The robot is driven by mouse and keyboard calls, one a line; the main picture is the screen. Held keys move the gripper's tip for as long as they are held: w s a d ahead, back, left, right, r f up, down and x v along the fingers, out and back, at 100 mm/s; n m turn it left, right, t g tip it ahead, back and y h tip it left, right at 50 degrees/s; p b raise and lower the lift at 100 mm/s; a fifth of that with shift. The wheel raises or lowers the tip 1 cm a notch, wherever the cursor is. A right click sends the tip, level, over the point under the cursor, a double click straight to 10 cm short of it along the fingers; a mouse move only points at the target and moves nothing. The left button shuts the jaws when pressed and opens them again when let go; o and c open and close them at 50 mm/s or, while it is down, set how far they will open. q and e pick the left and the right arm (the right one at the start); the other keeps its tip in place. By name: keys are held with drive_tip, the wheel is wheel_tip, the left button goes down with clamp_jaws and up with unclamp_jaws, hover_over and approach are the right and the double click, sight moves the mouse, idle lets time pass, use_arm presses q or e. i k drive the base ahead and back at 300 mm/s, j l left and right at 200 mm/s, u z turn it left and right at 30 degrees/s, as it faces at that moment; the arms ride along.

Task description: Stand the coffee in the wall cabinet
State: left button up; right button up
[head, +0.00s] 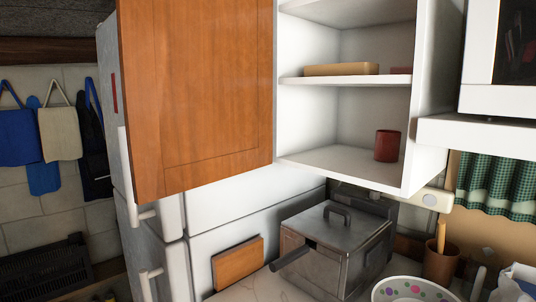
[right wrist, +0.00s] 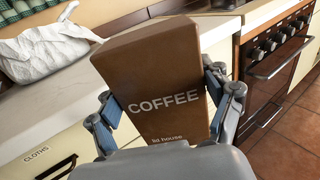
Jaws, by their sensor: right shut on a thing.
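The coffee (right wrist: 160,85) is a brown box with white lettering, seen in the right wrist view. My right gripper (right wrist: 165,105) is shut on it, with a finger against each side. The box is tilted in the picture and held in front of the counter's edge. The wall cabinet (head: 345,82) is white, in the head view, with its wooden door (head: 205,95) swung open to the left. A red-brown cup (head: 387,145) stands on its bottom shelf at the right. Neither gripper nor the coffee shows in the head view.
A tan block (head: 341,69) and a reddish item (head: 401,70) lie on the middle shelf. The bottom shelf is clear left of the cup. A metal fryer (head: 337,245) and spotted bowl (head: 415,290) stand below. An oven (right wrist: 277,65) is at the right wrist view's right.

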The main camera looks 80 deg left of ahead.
sight(354, 168)
drive_tip(key=k+j+u, duration=0.15)
drive_tip(key=j, duration=0.2)
drive_tip(key=k+j+u, duration=0.15)
drive_tip(key=j, duration=0.25)
drive_tip(key=k+j+u, duration=0.15)
drive_tip(key=j, duration=0.25)
drive_tip(key=k+j+u, duration=0.15)
drive_tip(key=j, duration=0.25)
